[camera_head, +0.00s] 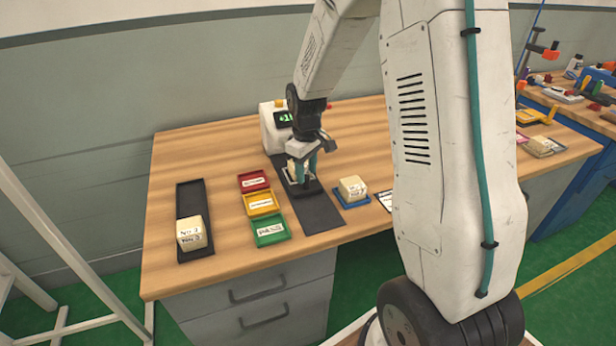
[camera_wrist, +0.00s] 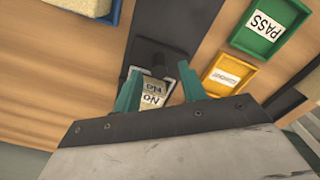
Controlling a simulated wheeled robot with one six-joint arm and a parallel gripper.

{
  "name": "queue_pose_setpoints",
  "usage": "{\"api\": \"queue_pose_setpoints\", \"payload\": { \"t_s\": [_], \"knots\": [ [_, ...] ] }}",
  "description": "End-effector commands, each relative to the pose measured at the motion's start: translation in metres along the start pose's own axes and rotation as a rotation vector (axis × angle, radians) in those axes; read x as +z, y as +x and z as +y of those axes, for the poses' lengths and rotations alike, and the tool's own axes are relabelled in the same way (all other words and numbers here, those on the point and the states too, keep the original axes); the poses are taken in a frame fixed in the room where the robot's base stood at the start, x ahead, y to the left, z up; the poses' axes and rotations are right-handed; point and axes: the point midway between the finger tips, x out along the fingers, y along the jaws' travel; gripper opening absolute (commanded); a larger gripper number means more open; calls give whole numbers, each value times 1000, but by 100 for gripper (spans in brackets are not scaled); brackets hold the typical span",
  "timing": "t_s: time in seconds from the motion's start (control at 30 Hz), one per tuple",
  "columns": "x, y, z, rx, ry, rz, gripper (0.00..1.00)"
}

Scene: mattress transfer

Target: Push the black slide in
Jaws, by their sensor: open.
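The black slide (camera_head: 312,189) sits on a dark track running from the white machine toward the table's front edge. In the wrist view the slide (camera_wrist: 152,54) shows as a dark plate with a raised part. A small cream mattress block (camera_wrist: 153,95) with a "No" label lies on it, inside a white-edged frame. My gripper (camera_head: 303,174) is lowered over the slide, close in front of the machine. In the wrist view its teal fingers (camera_wrist: 158,82) are apart, one on each side of the block. Whether they touch it I cannot tell.
The white machine (camera_head: 272,132) with a green display stands behind my gripper. Red (camera_head: 254,180), yellow (camera_head: 262,202) and green PASS (camera_head: 270,231) trays lie left of the track. A blue tray (camera_head: 356,203) with a block is right. Another block (camera_head: 191,234) sits on a black tray.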

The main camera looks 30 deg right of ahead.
Motion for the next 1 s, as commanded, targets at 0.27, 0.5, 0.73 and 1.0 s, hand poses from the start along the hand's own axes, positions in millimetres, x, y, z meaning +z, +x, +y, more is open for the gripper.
{"api": "queue_pose_setpoints", "payload": {
  "t_s": [0.27, 0.5, 0.73, 1.0],
  "knots": [
    [1, -41, 0, 1, 0, 2, 41],
    [2, -47, 0, 0, 0, 0, 41],
    [0, -47, -4, 0, -8, 0, 8],
    [-17, -52, -45, 14, -118, -2, 0]
  ]
}}
